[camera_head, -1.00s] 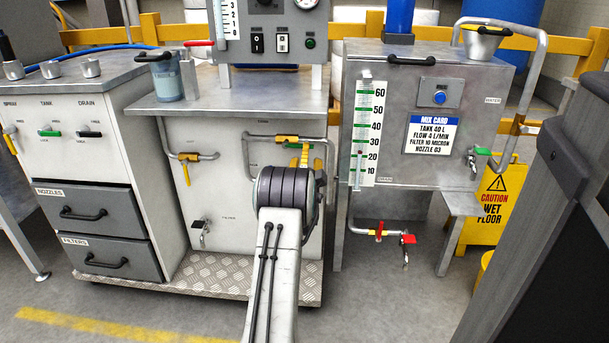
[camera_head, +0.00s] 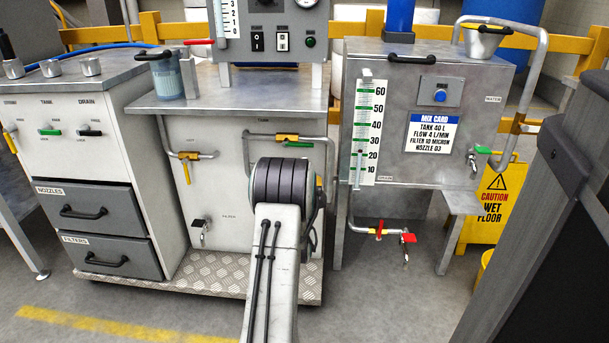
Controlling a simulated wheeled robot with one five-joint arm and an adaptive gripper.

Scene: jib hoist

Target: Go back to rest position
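My arm's pale link and dark ribbed joint rise from the bottom centre, in front of the white panel (camera_head: 226,200) of the middle cart. My gripper is not in view; the arm's joint hides whatever lies behind it. I see nothing held.
A cabinet with drawers (camera_head: 97,212) stands at left. A grey tank (camera_head: 410,80) with a level gauge, a mix card and a red-handled drain valve (camera_head: 380,230) stands at right. A yellow wet-floor sign (camera_head: 487,212) is beyond. The floor (camera_head: 370,300) at right of the arm is clear.

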